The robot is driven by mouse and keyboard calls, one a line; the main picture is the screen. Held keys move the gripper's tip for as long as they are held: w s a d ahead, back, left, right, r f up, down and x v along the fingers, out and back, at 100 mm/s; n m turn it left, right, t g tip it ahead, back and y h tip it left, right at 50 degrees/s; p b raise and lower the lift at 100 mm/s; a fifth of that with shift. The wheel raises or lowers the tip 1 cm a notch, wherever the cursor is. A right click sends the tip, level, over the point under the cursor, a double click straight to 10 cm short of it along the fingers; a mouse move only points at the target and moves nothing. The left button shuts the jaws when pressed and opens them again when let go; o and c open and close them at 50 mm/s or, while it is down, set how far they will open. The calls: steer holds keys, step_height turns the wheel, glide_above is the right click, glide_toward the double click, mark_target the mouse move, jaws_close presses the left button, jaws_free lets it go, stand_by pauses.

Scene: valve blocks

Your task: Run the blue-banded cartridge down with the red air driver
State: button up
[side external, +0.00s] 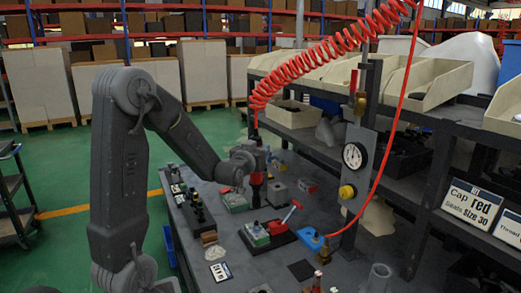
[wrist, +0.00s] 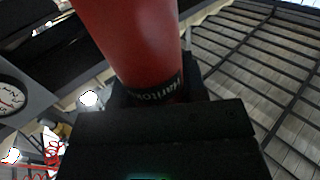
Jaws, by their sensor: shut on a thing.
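The red air driver (side external: 257,179) hangs upright in my gripper (side external: 250,160), with its dark lower end pointing down over the bench. In the wrist view the driver's red body (wrist: 135,40) with a dark lettered band rises between the black jaws (wrist: 160,125), which are shut on it. A green-based valve block (side external: 236,203) stands just left of the driver's lower end. I cannot make out the blue-banded cartridge; it is too small or hidden. Whether the driver's tip touches anything is unclear.
A red coiled hose (side external: 325,55) runs above the bench. A gauge panel (side external: 355,165) stands to the right. Bins (side external: 435,75) line the shelf behind.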

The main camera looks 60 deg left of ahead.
mark_target(258, 177)
steer(key=shift+f, duration=4.55)
stand_by(2.4)
steer(key=shift+r, duration=0.15)
